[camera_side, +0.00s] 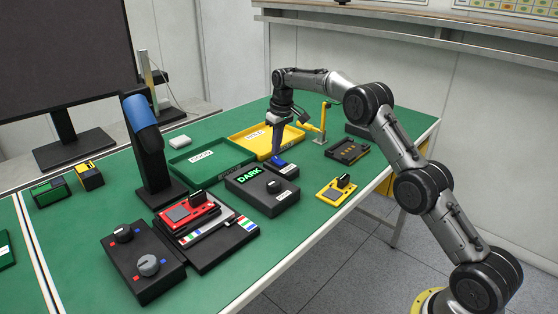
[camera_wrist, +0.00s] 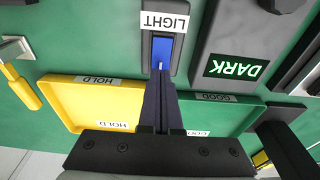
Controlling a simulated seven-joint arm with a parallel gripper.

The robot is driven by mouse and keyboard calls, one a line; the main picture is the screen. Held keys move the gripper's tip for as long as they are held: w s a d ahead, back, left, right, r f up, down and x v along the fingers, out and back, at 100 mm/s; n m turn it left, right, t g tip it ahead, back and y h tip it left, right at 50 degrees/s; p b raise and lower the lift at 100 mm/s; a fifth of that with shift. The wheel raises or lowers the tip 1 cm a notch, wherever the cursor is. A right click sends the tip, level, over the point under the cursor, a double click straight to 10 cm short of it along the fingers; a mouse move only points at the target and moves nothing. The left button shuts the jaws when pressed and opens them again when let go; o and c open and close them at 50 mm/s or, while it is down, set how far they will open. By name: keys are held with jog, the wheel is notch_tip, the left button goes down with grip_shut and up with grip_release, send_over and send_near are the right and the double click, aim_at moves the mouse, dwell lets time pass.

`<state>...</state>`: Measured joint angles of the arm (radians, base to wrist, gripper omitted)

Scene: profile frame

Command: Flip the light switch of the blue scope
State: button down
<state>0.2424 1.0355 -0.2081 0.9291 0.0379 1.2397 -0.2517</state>
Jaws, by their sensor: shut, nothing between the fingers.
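The light switch is a small dark box with a blue rocker (camera_wrist: 162,46) and a white LIGHT label (camera_wrist: 165,22), which reads upside down in the wrist view. In the side view, its blue rocker (camera_side: 279,162) sits beside the DARK display box. My gripper (camera_side: 276,157) points down with its fingers together and empty. In the wrist view, the fingertips (camera_wrist: 160,68) overlap one end of the rocker; I cannot tell whether they touch it. The blue scope (camera_side: 141,112) stands on a black post to the left. The display box (camera_side: 249,178) shows DARK in green.
Behind the switch lie a yellow HOLD tray (camera_side: 246,136) and a green GOOD tray (camera_side: 185,160). A yellow lever-like post (camera_side: 322,120) stands to the right. A red device (camera_side: 187,211) and a black box with two knobs (camera_side: 128,284) are at the front. A yellow device (camera_side: 335,191) lies near the table edge.

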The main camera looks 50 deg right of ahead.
aim_at(276, 158)
jog(key=shift+f, duration=1.1)
dwell(0.6)
jog(key=shift+r, duration=3.6)
